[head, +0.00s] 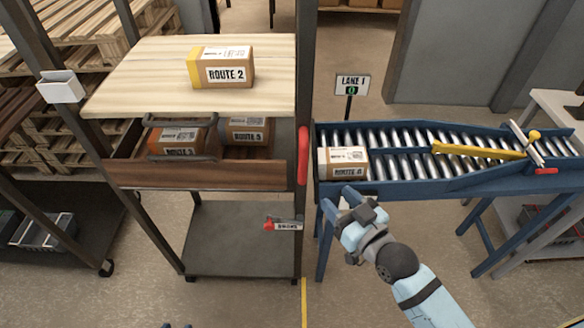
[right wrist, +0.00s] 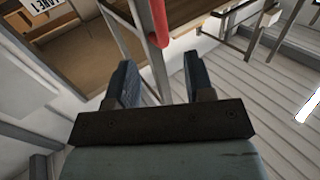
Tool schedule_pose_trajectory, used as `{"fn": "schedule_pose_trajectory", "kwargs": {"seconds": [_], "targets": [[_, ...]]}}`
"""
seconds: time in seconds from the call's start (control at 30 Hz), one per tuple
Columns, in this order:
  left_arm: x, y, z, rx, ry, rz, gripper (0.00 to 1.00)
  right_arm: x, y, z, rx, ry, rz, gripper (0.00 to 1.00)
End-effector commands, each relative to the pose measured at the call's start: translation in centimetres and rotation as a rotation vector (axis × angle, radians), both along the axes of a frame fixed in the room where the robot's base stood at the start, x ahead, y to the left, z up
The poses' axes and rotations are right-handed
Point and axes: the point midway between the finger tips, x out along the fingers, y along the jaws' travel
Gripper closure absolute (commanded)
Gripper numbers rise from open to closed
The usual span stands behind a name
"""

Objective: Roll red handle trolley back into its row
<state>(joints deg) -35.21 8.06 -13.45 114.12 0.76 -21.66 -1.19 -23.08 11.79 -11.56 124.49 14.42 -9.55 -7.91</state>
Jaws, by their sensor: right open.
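The trolley, a tall dark-framed cart with a pale wooden top shelf (head: 130,85), stands left of centre in the head view. Its red handle (head: 303,155) is upright on the right front post. The handle also shows in the right wrist view (right wrist: 159,22), on a grey post ahead of the open fingers. My right gripper (head: 337,197) is open and empty, below and right of the handle and in front of the conveyor. It shows from behind in the right wrist view (right wrist: 160,75). Small dark tips at the head view's bottom edge may be my left gripper (head: 178,326).
A ROUTE 2 box (head: 205,68) sits on the trolley's top shelf; more boxes sit in its drawer (head: 200,175). A blue roller conveyor (head: 400,189) with a ROUTE box (head: 345,172) stands close on the right. Pallets (head: 75,25) stack behind left. Floor in front is clear.

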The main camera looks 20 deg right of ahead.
Motion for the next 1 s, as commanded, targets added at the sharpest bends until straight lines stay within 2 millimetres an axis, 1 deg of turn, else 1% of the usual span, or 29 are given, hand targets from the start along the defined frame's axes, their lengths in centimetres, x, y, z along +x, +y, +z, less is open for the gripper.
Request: {"fn": "schedule_pose_trajectory", "kwargs": {"seconds": [0.17,0.27,0.5,0.7,0.83,1.0], "targets": [[0.1,-0.3,0.5,-0.005,-0.004,-0.001,0.57,1.5,0.5,0.3,0.003,-0.005,0.000,0.52],[0.1,-0.3,0.9,-0.007,-0.005,0.000,0.57,3.3,1.0,0.3,0.004,-0.005,0.000,0.52],[0.1,-0.2,1.5,-0.005,-0.006,0.001,0.57,8.3,2.6,0.3,0.003,-0.004,0.000,0.52],[0.1,-0.1,1.6,-0.002,-0.003,0.002,0.57,11.4,3.7,0.2,0.002,-0.003,0.000,0.52],[0.1,0.0,1.5,-0.001,-0.001,0.001,0.57,12.6,4.0,0.1,0.001,-0.002,0.000,0.52],[0.0,0.0,1.5,0.000,0.000,0.001,0.57,13.1,4.2,0.1,0.002,-0.002,0.000,0.52]]}}
